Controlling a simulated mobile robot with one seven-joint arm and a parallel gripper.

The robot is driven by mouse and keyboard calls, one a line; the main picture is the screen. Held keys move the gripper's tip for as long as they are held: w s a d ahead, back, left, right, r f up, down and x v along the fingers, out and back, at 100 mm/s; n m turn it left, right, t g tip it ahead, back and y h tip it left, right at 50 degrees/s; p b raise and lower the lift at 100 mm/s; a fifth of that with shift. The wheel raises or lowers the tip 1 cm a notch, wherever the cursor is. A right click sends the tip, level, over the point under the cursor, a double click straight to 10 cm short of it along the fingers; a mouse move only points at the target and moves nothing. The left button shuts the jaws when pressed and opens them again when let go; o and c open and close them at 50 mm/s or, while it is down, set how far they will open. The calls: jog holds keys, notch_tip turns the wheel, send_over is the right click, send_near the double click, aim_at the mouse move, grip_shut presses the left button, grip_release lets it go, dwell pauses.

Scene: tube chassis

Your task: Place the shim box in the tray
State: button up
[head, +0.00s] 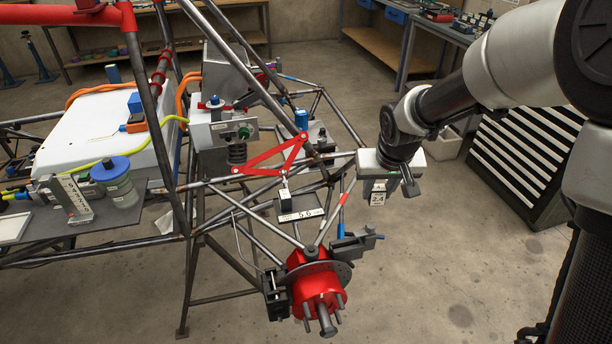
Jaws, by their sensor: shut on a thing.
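My gripper (385,187) hangs at the right of the chassis, pointing down, shut on a small dark box (377,199) with a white label that seems to read 24. I take it for the shim box. It is in the air, right of the suspension tubes and above the floor. A dark flat tray or plate (308,200) with a white label, seemingly 5 6, lies among the tubes to the left of my gripper. A small black block (285,203) with a pale face stands on its left part. I cannot tell whether the plate has raised walls.
A red triangular arm (265,158) and grey tubes cross above and beside the plate. A red hub (317,280) juts out in front. A grey shelf (112,219) at left bears a blue-lidded jar (121,190). A drawer cabinet (520,150) stands right. Floor between is clear.

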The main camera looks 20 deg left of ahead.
jog(key=a+r+n+y+p, duration=0.1)
jog(key=a+r+p, duration=0.2)
jog(key=a, duration=0.5)
jog(key=a+r+n+p, duration=0.2)
jog(key=a+p, duration=0.1)
jog(key=a, duration=0.5)
send_over(307, 199)
jog(key=s, duration=0.2)
jog(key=f, duration=0.3)
jog(key=d+f, duration=0.1)
jog(key=f, duration=0.1)
jog(key=shift+w+f, duration=0.25)
jog(key=shift+f, duration=2.2)
jog(key=shift+f+b, duration=0.2)
jog(key=shift+b, duration=0.25)
jog(key=o, duration=1)
jog(key=shift+o, duration=0.2)
jog(key=shift+r, duration=0.15)
